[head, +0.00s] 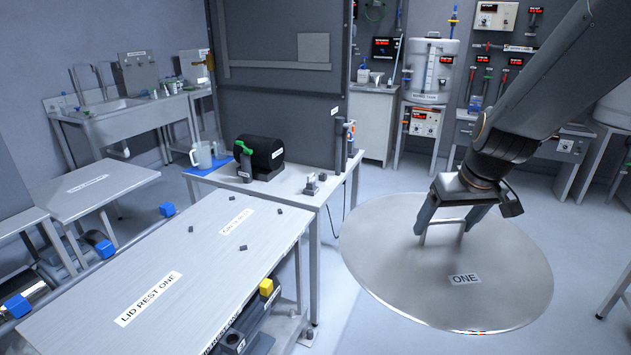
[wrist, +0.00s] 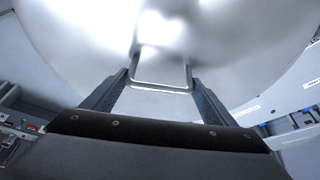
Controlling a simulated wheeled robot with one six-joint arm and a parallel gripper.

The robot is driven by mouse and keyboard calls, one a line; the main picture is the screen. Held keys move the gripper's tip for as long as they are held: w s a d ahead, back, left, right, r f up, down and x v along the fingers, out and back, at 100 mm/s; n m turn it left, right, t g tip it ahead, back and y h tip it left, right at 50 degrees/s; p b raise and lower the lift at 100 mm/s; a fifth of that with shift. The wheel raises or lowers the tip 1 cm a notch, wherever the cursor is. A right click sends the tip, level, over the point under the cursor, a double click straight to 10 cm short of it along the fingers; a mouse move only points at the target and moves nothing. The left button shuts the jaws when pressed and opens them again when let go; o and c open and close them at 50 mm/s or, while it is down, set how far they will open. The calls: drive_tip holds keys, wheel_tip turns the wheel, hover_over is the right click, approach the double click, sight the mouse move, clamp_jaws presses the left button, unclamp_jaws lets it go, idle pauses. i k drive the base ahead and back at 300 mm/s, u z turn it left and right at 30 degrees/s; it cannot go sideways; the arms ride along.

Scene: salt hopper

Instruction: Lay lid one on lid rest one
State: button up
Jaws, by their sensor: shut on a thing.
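Lid one (head: 390,270) is a large round metal disc marked "ONE", in the air at the right of the head view. My gripper (head: 441,232) is shut on the lid's raised bar handle from above. In the wrist view the handle (wrist: 160,88) sits between my gripper's fingers (wrist: 160,95), and the lid (wrist: 75,40) fills the upper part. Lid rest one (head: 205,300) is the pale flat table labelled "LID REST ONE" at the lower left of the head view. The lid is to the right of it, apart from it.
Several small dark pegs (head: 245,248) stand on the rest's top. A bench with a black cylinder (head: 262,152) and a clear jug (head: 203,155) stands behind it. A yellow-capped part (head: 266,287) is at its right side. Open floor (head: 325,290) lies between rest and lid.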

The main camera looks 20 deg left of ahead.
sight(150, 297)
drive_tip(key=u, duration=0.65)
drive_tip(key=i, duration=0.75)
drive_tip(key=u, duration=1.3)
drive_tip(key=i, duration=0.5)
drive_tip(key=u, duration=0.3)
